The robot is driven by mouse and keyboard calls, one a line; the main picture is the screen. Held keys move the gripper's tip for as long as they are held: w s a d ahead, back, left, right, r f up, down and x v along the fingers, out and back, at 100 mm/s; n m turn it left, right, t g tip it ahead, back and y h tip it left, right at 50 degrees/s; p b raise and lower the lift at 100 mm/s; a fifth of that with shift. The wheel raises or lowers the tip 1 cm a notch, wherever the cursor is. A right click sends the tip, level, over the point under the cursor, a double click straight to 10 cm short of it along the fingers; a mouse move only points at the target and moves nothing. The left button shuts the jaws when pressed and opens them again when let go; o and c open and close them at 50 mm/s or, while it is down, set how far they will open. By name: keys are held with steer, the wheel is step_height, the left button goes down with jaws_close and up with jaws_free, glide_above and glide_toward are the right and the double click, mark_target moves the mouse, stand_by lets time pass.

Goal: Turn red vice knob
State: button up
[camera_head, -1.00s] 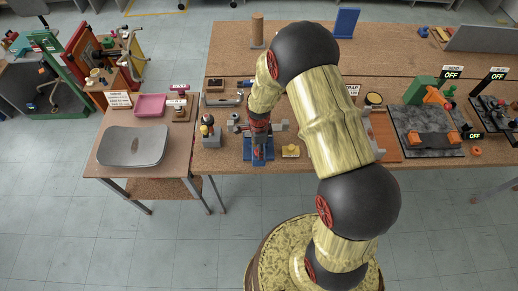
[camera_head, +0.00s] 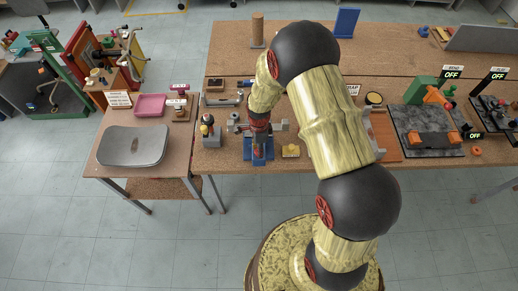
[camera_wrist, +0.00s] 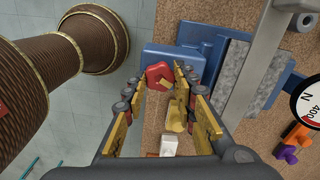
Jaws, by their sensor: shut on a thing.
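The blue vice (camera_head: 259,151) stands at the front edge of the workbench, and my arm partly covers it from above. In the wrist view its blue body (camera_wrist: 215,48) and grey jaw faces (camera_wrist: 252,75) are on the right. The red knob (camera_wrist: 159,74) sits at the vice's near end, between my fingertips. My gripper (camera_wrist: 161,82) is shut on the knob.
A yellow block (camera_head: 291,151) lies right of the vice; it also shows beside my fingers in the wrist view (camera_wrist: 177,116). A small figure on a grey block (camera_head: 211,140) stands left. A round dial (camera_wrist: 312,104) is at the wrist view's right edge. Floor is open in front.

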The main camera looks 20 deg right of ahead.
steer(key=n+b, duration=0.1)
steer(key=n, duration=0.2)
steer(key=shift+b, duration=0.35)
steer(key=n+b, duration=0.1)
steer(key=n, duration=0.3)
steer(key=shift+n+b, duration=0.4)
steer(key=n+b, duration=0.1)
steer(key=n, duration=0.2)
steer(key=shift+n, duration=0.3)
steer(key=n+b, duration=0.1)
steer(key=n, duration=0.2)
steer(key=shift+w+n, duration=0.1)
steer(key=shift+n, duration=0.2)
steer(key=n+b, duration=0.1)
steer(key=n, duration=0.2)
steer(key=shift+n, duration=0.3)
steer(key=n, duration=0.3)
steer(key=shift+a+n+b, duration=0.1)
steer(key=shift+n+b, duration=0.2)
steer(key=shift+b, duration=0.05)
steer(key=n, duration=0.4)
steer(key=shift+r+b, duration=0.1)
steer(key=shift+b, duration=0.25)
steer(key=shift+n, duration=1.5)
